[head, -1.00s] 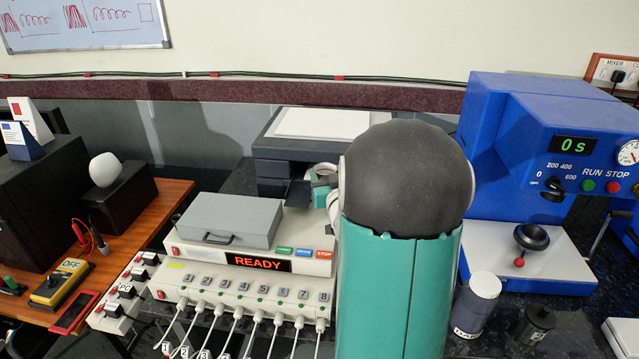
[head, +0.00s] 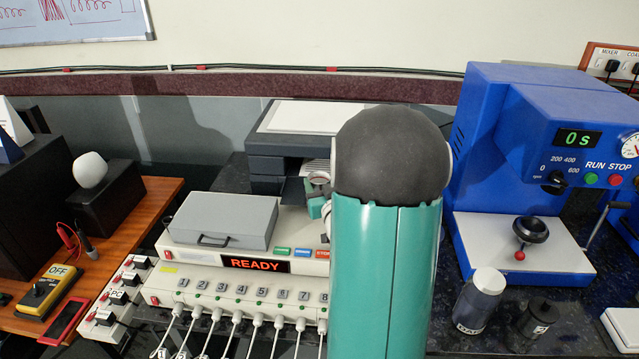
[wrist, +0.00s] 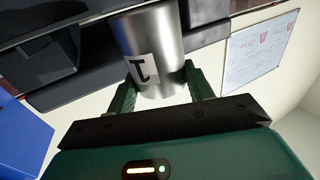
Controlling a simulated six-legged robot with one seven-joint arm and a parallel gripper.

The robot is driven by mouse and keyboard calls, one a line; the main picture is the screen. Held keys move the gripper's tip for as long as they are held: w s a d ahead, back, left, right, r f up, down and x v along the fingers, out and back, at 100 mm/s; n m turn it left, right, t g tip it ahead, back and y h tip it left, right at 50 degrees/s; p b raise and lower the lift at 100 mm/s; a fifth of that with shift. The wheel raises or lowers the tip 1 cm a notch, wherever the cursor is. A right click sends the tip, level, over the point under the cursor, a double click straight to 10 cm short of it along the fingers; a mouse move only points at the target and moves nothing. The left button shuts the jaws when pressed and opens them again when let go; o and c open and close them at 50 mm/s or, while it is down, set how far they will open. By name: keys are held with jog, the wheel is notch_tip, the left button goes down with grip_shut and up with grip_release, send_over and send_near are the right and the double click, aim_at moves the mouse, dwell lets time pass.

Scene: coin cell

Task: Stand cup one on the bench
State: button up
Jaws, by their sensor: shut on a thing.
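Cup one is a silvery metal cylinder (wrist: 165,40) with a white label marked 1, seen in the wrist view. My gripper (wrist: 158,85) is shut on it, with a green finger on either side. In the head view my gripper (head: 318,190) shows only partly, behind my own arm, near the front of the dark printer-like box. The cup cannot be clearly made out there. The dark bench (head: 440,325) shows at the lower right, in front of the blue machine.
A white-lidded bottle (head: 480,300) and a small black container (head: 532,325) stand on the bench. The blue machine (head: 545,150) is at the right. A grey box (head: 222,220) lies on the unit reading READY, above a row of numbered cables. The printer-like box (head: 285,145) is behind.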

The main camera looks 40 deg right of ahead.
jog(key=shift+w+f, duration=0.2)
jog(key=shift+f, duration=0.05)
jog(key=shift+s+f, duration=0.15)
jog(key=shift+s, duration=0.05)
jog(key=shift+w+f, duration=0.15)
jog(key=shift+f, duration=0.1)
jog(key=o, duration=1.1)
